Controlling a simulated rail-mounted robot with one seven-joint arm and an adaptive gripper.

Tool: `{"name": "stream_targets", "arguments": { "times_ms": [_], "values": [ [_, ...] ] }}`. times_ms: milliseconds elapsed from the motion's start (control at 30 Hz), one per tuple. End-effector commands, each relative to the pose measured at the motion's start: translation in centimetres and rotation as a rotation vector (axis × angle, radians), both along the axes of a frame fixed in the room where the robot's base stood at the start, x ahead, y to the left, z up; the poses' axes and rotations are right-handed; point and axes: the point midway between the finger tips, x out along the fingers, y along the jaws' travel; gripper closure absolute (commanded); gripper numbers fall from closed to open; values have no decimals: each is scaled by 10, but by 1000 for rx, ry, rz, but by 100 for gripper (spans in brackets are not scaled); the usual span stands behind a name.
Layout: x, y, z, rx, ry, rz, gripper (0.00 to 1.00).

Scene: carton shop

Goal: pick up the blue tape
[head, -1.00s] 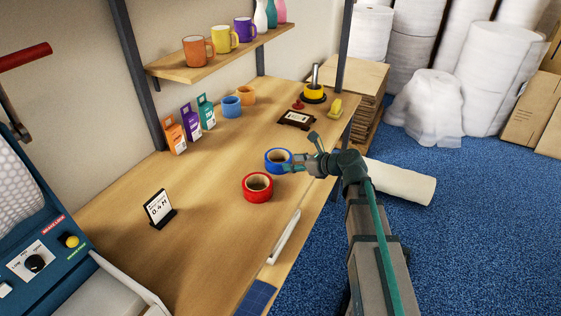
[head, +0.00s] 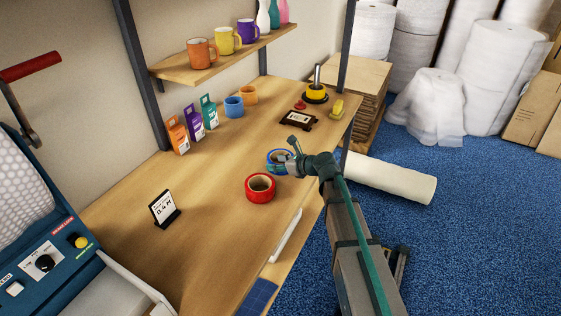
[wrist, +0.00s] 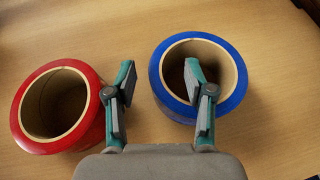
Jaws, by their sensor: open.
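The blue tape (head: 280,155) lies flat on the wooden table (head: 215,225), partly hidden behind my gripper in the head view. In the wrist view the blue tape (wrist: 238,68) is at the upper right, its brown core facing up. My gripper (head: 274,167) is open and empty. In the wrist view one finger of my gripper (wrist: 160,80) overlaps the blue roll's core and near rim; the other is in the space between the rolls. Whether the fingers are down at tape height is hard to tell. The red tape (head: 261,188) lies just nearer, left of the blue one in the wrist view.
A small sign (head: 163,208) stands at the left of the table. The table between the sign and the red tape is clear.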

Motion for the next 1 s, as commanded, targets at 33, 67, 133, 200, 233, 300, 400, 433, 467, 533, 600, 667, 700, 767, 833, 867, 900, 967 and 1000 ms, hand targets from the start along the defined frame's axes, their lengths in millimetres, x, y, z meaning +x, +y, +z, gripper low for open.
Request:
{"name": "stream_targets", "arguments": {
  "times_ms": [33,67,133,200,233,300,400,433,467,533,600,667,700,767,833,867,900,967,1000],
  "values": [
    [0,0,0,0,0,0,47],
    [0,0,0,0,0,0,47],
    [0,0,0,0,0,0,58],
    [0,0,0,0,0,0,70],
    [0,0,0,0,0,0,75],
    [-1,0,0,0,0,1,87],
    [-1,0,0,-1,1,1,100],
    [-1,0,-1,-1,1,1,100],
    [-1,0,-1,-1,1,1,100],
    [-1,0,-1,-1,0,1,100],
    [-1,0,-1,-2,1,1,100],
    [-1,0,-1,-2,1,1,100],
    [-1,0,-1,-2,1,1,100],
    [-1,0,-1,-2,1,1,100],
    [-1,0,0,-2,0,2,100],
    [-1,0,0,-2,0,2,100],
    [-1,0,1,-2,0,2,100],
    [-1,0,4,-2,-1,2,100],
    [-1,0,6,-1,0,1,100]
  ]
}}
